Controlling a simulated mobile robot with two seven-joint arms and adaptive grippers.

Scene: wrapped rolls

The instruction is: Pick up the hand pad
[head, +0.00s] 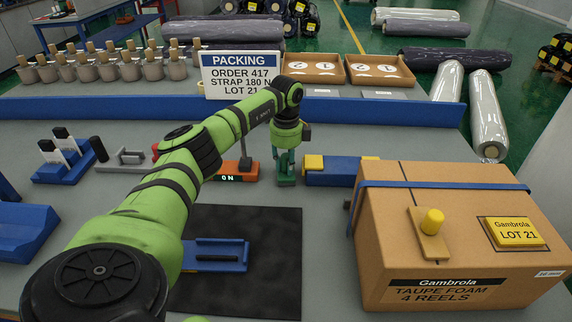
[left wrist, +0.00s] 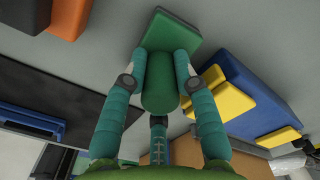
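The hand pad appears to be the green block with a thick round green grip (left wrist: 160,85) in the left wrist view. Its flat base (left wrist: 178,32) lies on the grey table. In the head view it is mostly hidden by my gripper. My left gripper (head: 286,178) points down at the table behind the dark mat. In the left wrist view my left gripper (left wrist: 162,62) has its teal fingers leaning in on both sides of the grip, and they look to touch it. My right gripper is not in view.
A blue block with yellow ends (head: 335,170) stands close right of the gripper. A large carton (head: 400,215) fills the right side. An orange device (head: 235,171) with a display is to the left. The dark mat (head: 275,235) and blue holder (head: 215,265) lie in front.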

